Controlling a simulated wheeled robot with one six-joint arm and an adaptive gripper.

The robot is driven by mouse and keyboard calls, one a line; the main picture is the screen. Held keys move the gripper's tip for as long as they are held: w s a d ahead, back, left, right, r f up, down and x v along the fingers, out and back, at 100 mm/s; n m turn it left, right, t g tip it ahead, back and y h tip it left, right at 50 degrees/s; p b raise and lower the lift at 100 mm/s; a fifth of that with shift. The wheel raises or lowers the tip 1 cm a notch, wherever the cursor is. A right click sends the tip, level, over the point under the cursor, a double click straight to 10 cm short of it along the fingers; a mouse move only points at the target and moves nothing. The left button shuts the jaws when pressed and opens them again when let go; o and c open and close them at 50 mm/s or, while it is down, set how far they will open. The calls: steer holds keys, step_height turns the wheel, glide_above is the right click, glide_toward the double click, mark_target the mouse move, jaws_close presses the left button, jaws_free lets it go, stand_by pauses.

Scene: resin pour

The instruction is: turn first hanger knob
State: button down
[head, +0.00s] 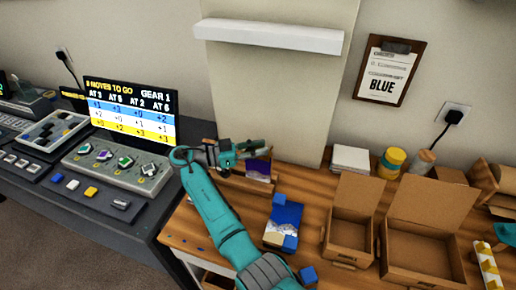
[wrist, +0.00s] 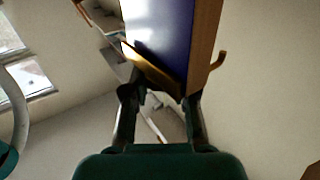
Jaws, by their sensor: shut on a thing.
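My gripper (head: 248,153) is above the left part of the wooden table, at a small wooden stand with a purple panel (head: 258,168). In the wrist view my gripper (wrist: 160,112) has its two fingers on either side of the lower end of a wooden piece with a blue face (wrist: 160,35), and is shut on it. A small curved wooden peg (wrist: 219,60) sticks out from its right side. I cannot tell which part is the first hanger knob. The exact contact is partly hidden by the fingers.
On the left, a dark console holds a panel with several knobs (head: 118,165) and a lit screen (head: 132,112). A blue and white box (head: 284,222) and open cardboard boxes (head: 350,232) stand on the table (head: 185,225). A clipboard (head: 388,70) hangs on the wall.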

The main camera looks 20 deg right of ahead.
steer(key=shift+g, duration=0.3)
steer(key=c, duration=0.9)
jaws_free()
steer(key=shift+f, duration=0.1)
steer(key=shift+r, duration=0.2)
step_height(320, 180, up, 10)
steer(key=shift+f, duration=0.15)
